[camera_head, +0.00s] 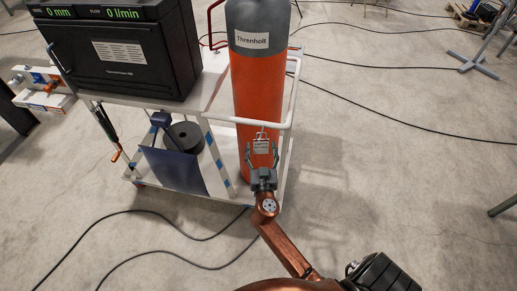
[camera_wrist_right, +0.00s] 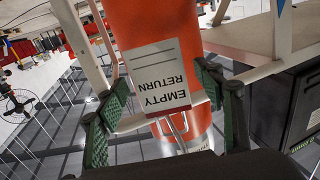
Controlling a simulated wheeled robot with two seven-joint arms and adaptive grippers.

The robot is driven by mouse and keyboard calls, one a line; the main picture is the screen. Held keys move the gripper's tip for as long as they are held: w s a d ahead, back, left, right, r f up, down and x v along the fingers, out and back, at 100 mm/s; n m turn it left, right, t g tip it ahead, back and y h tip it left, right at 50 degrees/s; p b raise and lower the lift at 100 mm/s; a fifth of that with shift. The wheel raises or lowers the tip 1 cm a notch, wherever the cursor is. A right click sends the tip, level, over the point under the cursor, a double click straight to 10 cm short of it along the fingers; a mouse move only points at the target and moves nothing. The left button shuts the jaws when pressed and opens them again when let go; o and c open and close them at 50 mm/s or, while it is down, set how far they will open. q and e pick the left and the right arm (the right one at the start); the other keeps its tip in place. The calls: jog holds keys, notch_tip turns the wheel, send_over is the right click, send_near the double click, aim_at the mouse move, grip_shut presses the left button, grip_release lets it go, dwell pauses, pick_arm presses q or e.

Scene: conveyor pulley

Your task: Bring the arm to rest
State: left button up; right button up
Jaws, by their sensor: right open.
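An orange gas cylinder (camera_head: 258,110) with a grey top and a "Threnholt" label stands upright on a cart. A small tag (camera_head: 261,146) is on its front. In the right wrist view the tag (camera_wrist_right: 160,75) reads "EMPTY RETURN", upside down, with a wire clip (camera_wrist_right: 172,130) below it in the picture. My right gripper (camera_head: 262,160) is open in front of the cylinder. Its two green-padded fingers (camera_wrist_right: 160,92) stand apart on either side of the tag; I cannot tell whether they touch anything. My left gripper is not in view.
The white cart (camera_head: 215,82) carries a black case (camera_head: 120,50) with green displays. A dark blue panel (camera_head: 175,168) and a dark round weight (camera_head: 186,137) are on its lower level. A white rail (camera_head: 291,100) runs beside the cylinder. Cables cross the floor; the floor at right is largely clear.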

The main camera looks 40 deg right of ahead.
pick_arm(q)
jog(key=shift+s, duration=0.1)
pick_arm(e)
jog(key=v, duration=0.7)
jog(key=shift+w+f, duration=0.1)
